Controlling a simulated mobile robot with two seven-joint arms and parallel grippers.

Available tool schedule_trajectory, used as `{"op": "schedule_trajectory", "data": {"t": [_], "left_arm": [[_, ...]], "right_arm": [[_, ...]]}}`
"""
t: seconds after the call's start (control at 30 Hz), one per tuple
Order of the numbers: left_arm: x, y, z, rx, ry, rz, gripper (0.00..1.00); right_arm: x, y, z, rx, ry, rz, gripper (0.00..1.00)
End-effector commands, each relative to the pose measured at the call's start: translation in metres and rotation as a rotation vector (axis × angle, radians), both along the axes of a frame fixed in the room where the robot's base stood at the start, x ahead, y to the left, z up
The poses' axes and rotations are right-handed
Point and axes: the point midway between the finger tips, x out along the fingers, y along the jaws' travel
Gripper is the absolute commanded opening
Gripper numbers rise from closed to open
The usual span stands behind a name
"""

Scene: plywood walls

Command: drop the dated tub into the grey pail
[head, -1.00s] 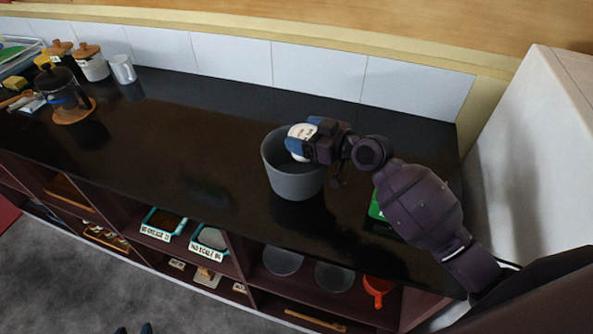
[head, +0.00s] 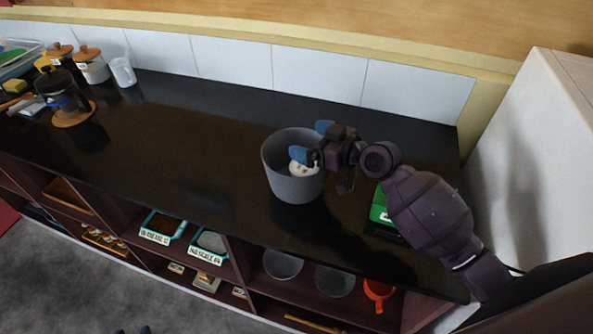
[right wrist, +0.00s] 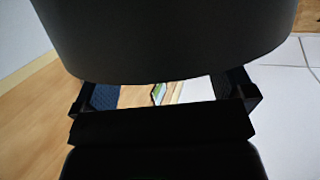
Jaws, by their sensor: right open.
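The grey pail (head: 293,187) stands upright on the dark counter. The white tub (head: 303,168) is inside the pail's mouth, below my right gripper's fingers, partly hidden by a blue fingertip; its date cannot be read. My right gripper (head: 312,142) is open over the pail's right side, its blue-padded fingers apart. In the right wrist view the fingers (right wrist: 168,92) are spread with nothing seen between them; a broad dark grey curved shape fills the top. Two small blue tips at the head view's bottom edge look like my left gripper (head: 133,329); its opening is unclear.
A green item (head: 379,208) lies on the counter beneath my right arm. A dark press pot (head: 63,92), lidded jars and a white jug (head: 123,72) stand far left. Shelves below hold labelled trays (head: 208,245) and a red pan (head: 378,291). The counter's middle is clear.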

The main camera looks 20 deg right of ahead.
Motion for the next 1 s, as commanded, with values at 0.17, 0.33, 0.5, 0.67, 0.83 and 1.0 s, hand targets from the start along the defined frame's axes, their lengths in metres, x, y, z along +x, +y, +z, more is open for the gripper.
{"op": "schedule_trajectory", "data": {"t": [0.17,0.33,0.5,0.67,0.83,1.0], "left_arm": [[0.000,0.000,-0.006,0.000,0.000,0.000,0.45],[0.001,0.000,-0.007,0.000,-0.002,0.000,0.45],[0.002,0.000,-0.007,0.000,-0.005,-0.002,0.45],[0.003,-0.001,-0.005,0.000,-0.008,-0.002,0.45],[0.004,-0.001,-0.005,0.000,-0.009,-0.002,0.45],[0.005,-0.001,-0.004,0.000,-0.011,-0.002,0.45]], "right_arm": [[-0.022,-0.018,0.004,-0.002,0.000,0.000,1.00],[-0.037,-0.031,0.009,-0.002,0.000,0.000,1.00],[-0.044,-0.035,0.012,0.001,-0.001,0.000,1.00],[-0.044,-0.035,0.012,0.001,0.000,0.000,1.00],[-0.044,-0.035,0.012,0.001,-0.001,0.000,1.00],[-0.044,-0.035,0.012,0.001,-0.001,0.001,1.00]]}}
